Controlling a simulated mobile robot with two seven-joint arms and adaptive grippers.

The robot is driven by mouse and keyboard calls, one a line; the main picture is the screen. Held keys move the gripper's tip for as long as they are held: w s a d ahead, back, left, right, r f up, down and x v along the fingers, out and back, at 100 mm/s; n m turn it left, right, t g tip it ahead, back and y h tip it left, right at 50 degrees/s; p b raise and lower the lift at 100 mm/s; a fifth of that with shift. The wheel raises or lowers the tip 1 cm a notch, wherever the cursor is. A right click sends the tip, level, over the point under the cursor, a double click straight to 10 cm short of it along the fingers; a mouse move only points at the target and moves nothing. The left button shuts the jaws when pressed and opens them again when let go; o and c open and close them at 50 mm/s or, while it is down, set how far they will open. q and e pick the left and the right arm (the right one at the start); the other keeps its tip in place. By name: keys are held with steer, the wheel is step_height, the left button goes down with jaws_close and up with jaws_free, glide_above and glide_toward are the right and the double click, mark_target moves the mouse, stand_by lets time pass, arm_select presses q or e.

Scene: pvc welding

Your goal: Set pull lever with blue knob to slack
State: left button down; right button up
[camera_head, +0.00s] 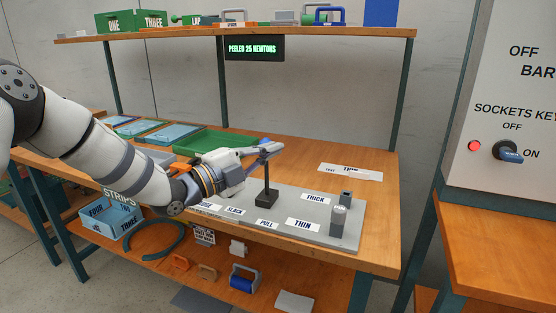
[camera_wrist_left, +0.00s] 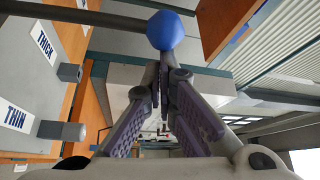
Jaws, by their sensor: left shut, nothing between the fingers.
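The pull lever (camera_head: 267,180) is a dark rod standing roughly upright from a black base on the grey panel, between the SLACK label (camera_head: 235,210) and the PULL label (camera_head: 266,224). Its blue knob (camera_wrist_left: 165,30) shows plainly in the left wrist view, just beyond my fingertips, with the dark rod running left from it. In the head view the knob is mostly hidden behind my fingers. My left gripper (camera_head: 270,148) is shut and empty at the top of the lever; it also shows in the left wrist view (camera_wrist_left: 163,72). I cannot tell whether it touches the knob. My right gripper is out of view.
The grey panel (camera_head: 325,238) also bears THICK and THIN labels and two grey posts at its right. Green and blue trays (camera_head: 203,142) lie behind my left arm. A shelf (camera_head: 330,32) with a "PEELED 25 NEWTONS" display (camera_head: 254,48) hangs above. The right tabletop is mostly clear.

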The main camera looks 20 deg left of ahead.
arm_select(q)
steer(key=shift+w+a+f+n+t+b, duration=0.15)
steer(key=shift+a+n+t, duration=0.5)
steer(key=shift+a+n, duration=0.6)
steer(key=shift+w+a+r+n+t+b, duration=0.15)
steer(key=shift+a+n+t, duration=0.5)
steer(key=shift+a+n, duration=0.6)
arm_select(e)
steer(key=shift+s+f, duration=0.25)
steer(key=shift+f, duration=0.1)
arm_select(q)
steer(key=shift+s+f, duration=0.1)
